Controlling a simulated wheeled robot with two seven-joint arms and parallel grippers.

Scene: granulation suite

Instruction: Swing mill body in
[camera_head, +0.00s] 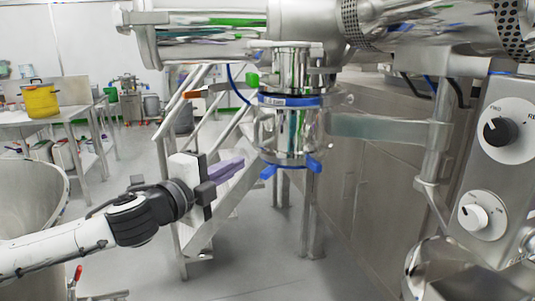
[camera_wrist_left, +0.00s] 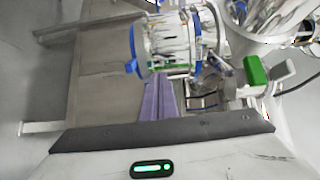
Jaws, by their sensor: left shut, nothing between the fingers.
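The mill body (camera_head: 285,133) is a shiny steel cylinder with blue clamp rings and blue tabs at its lower rim. It hangs under steel pipework in the middle of the head view, beside a flat steel arm (camera_head: 385,130) that reaches to a post at its right. My left gripper (camera_head: 240,165) is shut and empty, its purple fingers pointing at the lower left side of the mill body. A small gap seems to lie between them. In the left wrist view the purple fingers (camera_wrist_left: 162,98) are together just below the mill body (camera_wrist_left: 170,45). My right gripper is not in view.
Steel steps (camera_head: 215,120) stand behind my left gripper. A control panel with knobs (camera_head: 497,131) is at the right. A large steel bowl (camera_head: 30,200) is at the left edge, and a yellow pot (camera_head: 40,101) sits on a far table. Grey floor below the mill body is clear.

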